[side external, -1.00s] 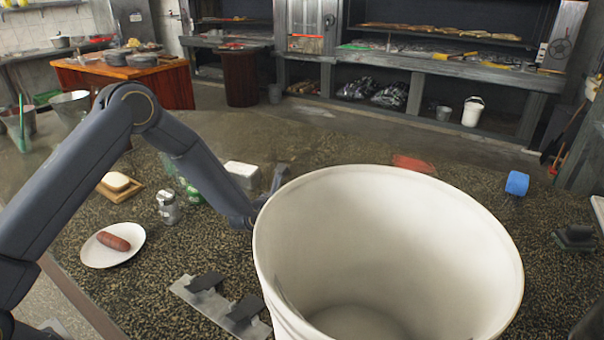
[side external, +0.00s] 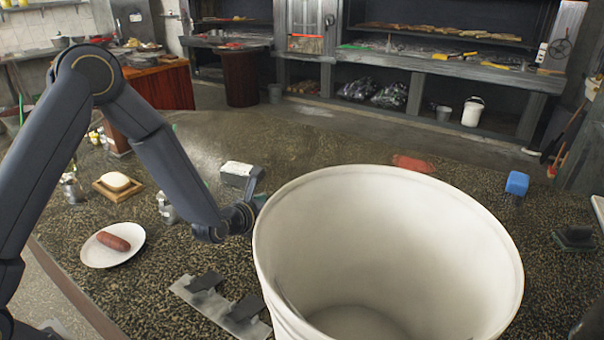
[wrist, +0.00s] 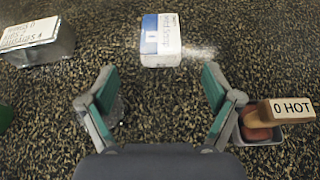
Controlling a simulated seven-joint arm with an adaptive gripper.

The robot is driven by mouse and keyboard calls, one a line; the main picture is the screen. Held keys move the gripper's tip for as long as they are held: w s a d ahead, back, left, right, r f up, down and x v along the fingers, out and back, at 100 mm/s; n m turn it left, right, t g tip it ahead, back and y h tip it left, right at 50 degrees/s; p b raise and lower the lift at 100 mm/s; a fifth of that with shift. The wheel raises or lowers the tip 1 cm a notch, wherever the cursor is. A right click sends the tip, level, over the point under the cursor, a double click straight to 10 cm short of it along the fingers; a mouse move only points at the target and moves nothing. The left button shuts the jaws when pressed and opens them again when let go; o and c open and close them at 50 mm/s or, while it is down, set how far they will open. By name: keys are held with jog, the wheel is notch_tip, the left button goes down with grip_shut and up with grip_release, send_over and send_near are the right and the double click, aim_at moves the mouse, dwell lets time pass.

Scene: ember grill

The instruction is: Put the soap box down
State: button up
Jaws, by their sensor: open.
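A white box with a blue label (wrist: 161,40), which looks like the soap box, rests on the speckled counter at the top middle of the wrist view. Its small print is unreadable, and I cannot make it out in the side external view. My gripper (wrist: 159,80) is open, with its green-padded fingers spread wide and nothing between them. The box lies beyond the fingertips, apart from them. In the side external view the large white bucket (side external: 300,220) hides most of my gripper, with one finger showing at its left rim.
A grey tin with a white label (wrist: 38,40) stands left of the box. A container with a wooden tag reading "0 HOT" (wrist: 290,108) is beside my right finger. A plate with a sausage (side external: 114,243) and a soap-like bar on a wooden tray (side external: 117,184) are at left.

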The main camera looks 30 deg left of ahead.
jog(key=shift+v, duration=1.15)
jog(key=s+a+r+n+g+y, duration=0.3)
jog(key=s+a+r+n+y, duration=0.25)
jog(key=a+r+n, duration=0.3)
jog(key=s+a+r+n+g+y, duration=0.3)
jog(key=s+a+r+n+y, duration=0.2)
jog(key=s+a+r+n, duration=0.35)
jog(key=s+f+n+g+h, duration=0.1)
jog(key=s+n+g+h, duration=0.25)
jog(key=s+n, duration=0.75)
jog(key=s+d+n+t+h, duration=0.1)
jog(key=s+d+n+h, duration=0.4)
jog(key=d, duration=0.5)
jog(key=n+h, duration=0.2)
jog(key=shift+r+n, duration=0.3)
jog(key=shift+n, duration=0.1)
